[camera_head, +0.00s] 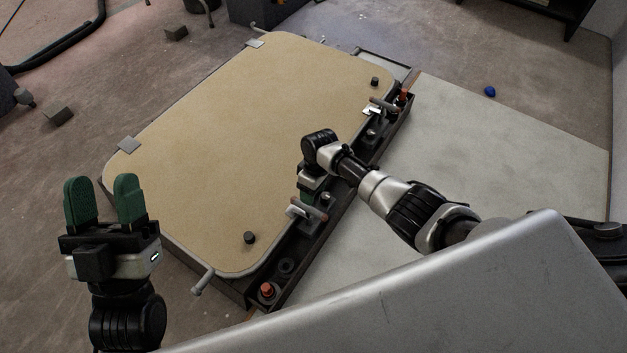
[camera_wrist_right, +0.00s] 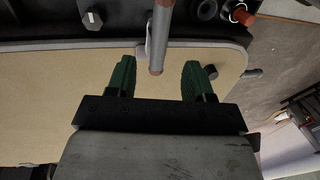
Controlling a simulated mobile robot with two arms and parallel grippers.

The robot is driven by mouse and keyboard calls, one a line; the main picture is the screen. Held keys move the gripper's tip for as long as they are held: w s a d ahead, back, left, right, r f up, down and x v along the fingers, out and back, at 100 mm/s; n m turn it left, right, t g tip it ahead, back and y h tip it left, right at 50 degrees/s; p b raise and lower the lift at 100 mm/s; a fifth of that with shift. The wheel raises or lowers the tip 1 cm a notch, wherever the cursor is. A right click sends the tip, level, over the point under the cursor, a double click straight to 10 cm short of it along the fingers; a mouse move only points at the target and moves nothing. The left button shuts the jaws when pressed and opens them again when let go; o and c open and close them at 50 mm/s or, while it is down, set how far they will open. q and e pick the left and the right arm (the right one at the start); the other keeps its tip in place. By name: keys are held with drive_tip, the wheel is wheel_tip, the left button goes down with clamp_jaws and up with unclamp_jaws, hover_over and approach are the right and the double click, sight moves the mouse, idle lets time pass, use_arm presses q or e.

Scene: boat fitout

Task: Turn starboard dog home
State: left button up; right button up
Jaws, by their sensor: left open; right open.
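A tan hatch panel (camera_head: 240,140) lies on a dark frame with two dogs along its right edge. The near dog (camera_head: 311,208) has a brown-tipped bar and a metal bracket. The far dog (camera_head: 384,104) is similar. I cannot tell by label which is starboard. My right gripper (camera_head: 308,193) is at the near dog, its fingers partly hidden by my wrist. In the right wrist view, the dog's grey bar (camera_wrist_right: 162,30) with its brown end points between the open green fingers, apart from both. My left gripper (camera_head: 103,200) is open and empty, left of the panel.
Red-topped fittings stand at the frame's near corner (camera_head: 267,290) and far end (camera_head: 403,95). A black knob (camera_head: 249,238) sits on the panel near the near dog. A pale board (camera_head: 490,150) covers the floor to the right. Blocks (camera_head: 58,113) lie on the floor at left.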

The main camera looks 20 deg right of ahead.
use_arm(q)
drive_tip(key=shift+w+f+g+y+p, duration=0.25)
drive_tip(key=shift+w+f+g, duration=0.35)
drive_tip(key=shift+f+g, duration=0.2)
drive_tip(key=shift+w+f+g+y+p, duration=0.25)
drive_tip(key=shift+w+f+g, duration=0.3)
drive_tip(key=shift+f+g, duration=0.2)
use_arm(e)
drive_tip(key=shift+w+d+r, duration=0.15)
drive_tip(key=shift+r, duration=1.05)
